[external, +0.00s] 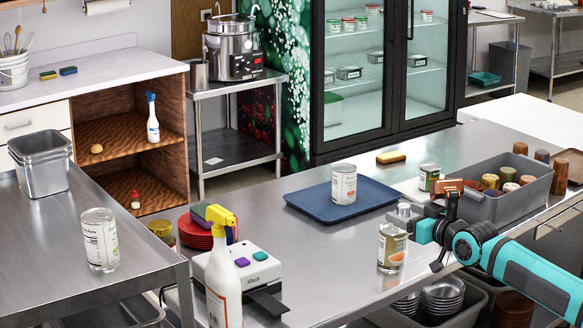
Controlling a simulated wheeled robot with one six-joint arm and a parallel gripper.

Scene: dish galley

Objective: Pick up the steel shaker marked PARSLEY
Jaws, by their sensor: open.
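A small steel piece that looks like a shaker top (404,209) shows behind the food can (392,247) on the steel counter, just left of my arm. No PARSLEY marking is readable on it, and its lower part is hidden.
A grey bin (487,206) with several coloured-top containers stands right of my gripper. A blue tray (310,205) carries a can (344,184). Another can (429,177) stands close behind the gripper. A yellow-headed spray bottle (222,275) is at front left. The counter's middle is clear.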

